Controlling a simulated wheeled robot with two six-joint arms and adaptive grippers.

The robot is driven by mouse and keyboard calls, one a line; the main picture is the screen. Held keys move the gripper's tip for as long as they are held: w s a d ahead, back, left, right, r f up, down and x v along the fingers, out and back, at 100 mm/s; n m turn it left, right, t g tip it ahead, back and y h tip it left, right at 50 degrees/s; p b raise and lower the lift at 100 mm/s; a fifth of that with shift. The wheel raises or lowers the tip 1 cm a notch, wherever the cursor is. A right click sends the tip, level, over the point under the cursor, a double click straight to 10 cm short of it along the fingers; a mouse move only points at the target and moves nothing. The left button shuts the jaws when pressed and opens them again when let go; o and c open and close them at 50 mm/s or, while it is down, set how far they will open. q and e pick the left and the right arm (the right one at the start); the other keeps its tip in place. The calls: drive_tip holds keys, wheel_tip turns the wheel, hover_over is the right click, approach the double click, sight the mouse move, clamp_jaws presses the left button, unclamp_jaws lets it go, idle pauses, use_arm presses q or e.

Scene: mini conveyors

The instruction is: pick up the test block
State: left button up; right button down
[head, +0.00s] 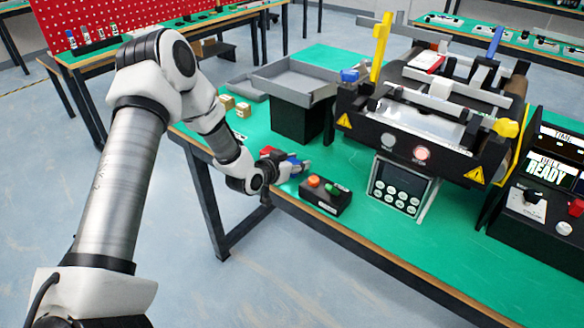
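My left arm reaches in from the left to the front edge of the green table. My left gripper (303,166) is low over the green top, just left of a black button box. A small blue patch (293,159) shows at the gripper, and a small red piece (267,151) shows just behind the wrist. I cannot tell whether either is the test block or whether the fingers are closed on anything. Two small tan blocks (227,102) and (243,110) sit farther back on the table. My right gripper is not in view.
A mini conveyor machine (420,135) with a keypad panel (402,186) stands to the right. A grey tray (290,80) on a black stand is behind. The table's front right strip is clear.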

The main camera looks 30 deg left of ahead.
use_arm(q)
drive_tip(key=c, duration=0.3)
drive_tip(key=shift+r, duration=0.1)
wheel_tip(320, 180, up, 10)
drive_tip(key=shift+f+p, duration=0.1)
drive_tip(key=shift+p, duration=0.2)
drive_tip(key=shift+f, duration=0.1)
